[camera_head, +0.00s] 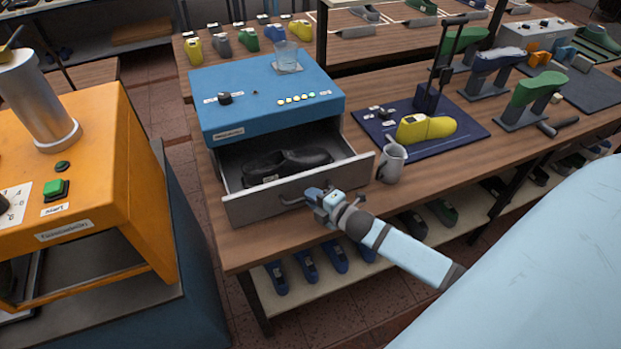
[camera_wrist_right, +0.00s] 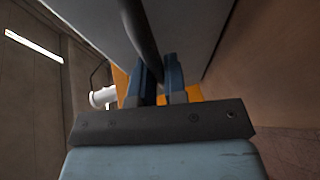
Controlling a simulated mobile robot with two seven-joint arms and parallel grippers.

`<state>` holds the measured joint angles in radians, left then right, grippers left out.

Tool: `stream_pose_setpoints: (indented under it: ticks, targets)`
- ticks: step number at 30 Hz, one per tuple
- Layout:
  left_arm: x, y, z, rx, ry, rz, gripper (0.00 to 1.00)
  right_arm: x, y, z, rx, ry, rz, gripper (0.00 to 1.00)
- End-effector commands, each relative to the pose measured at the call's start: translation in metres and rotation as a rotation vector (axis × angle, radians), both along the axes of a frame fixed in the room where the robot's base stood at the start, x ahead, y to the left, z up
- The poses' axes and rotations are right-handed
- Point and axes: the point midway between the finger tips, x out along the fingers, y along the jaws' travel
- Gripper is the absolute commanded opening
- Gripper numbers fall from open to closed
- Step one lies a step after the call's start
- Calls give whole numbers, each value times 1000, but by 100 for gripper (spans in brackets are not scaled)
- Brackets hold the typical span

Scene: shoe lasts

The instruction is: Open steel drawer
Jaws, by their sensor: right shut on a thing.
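The steel drawer (camera_head: 247,204) stands pulled out from the blue box (camera_head: 262,90) on the wooden workbench. A black shoe (camera_head: 287,163) lies inside the drawer. My right gripper (camera_head: 313,195) is at the right end of the drawer's front handle (camera_head: 291,199), with its jaws shut on it. In the right wrist view the two blue fingers (camera_wrist_right: 161,80) sit on either side of the dark handle bar (camera_wrist_right: 139,32). My left gripper is not in view.
A grey metal jug (camera_head: 392,163) stands close to the drawer's right front corner. A glass (camera_head: 287,57) stands on the blue box. A yellow last (camera_head: 426,129) lies on a dark blue board to the right. An orange machine (camera_head: 115,140) stands at the left.

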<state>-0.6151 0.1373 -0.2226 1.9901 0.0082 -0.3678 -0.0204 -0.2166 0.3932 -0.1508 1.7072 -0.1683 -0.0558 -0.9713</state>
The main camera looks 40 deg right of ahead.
Motion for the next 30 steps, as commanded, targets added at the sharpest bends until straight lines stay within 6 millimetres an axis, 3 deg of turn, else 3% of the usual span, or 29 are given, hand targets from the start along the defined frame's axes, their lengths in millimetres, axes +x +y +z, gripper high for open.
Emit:
stream_pose_setpoints:
  ticks: [14,15,17,26,30]
  targets:
    - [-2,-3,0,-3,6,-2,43,-2,0,1,0,-2,0,0]
    - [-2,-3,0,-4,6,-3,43,-2,0,1,0,-2,0,22]
    - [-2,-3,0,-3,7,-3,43,-2,0,1,0,-2,0,36]
    - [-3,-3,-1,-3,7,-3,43,-3,0,1,0,-2,0,37]
    - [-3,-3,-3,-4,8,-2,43,-14,-2,1,-1,0,-1,37]
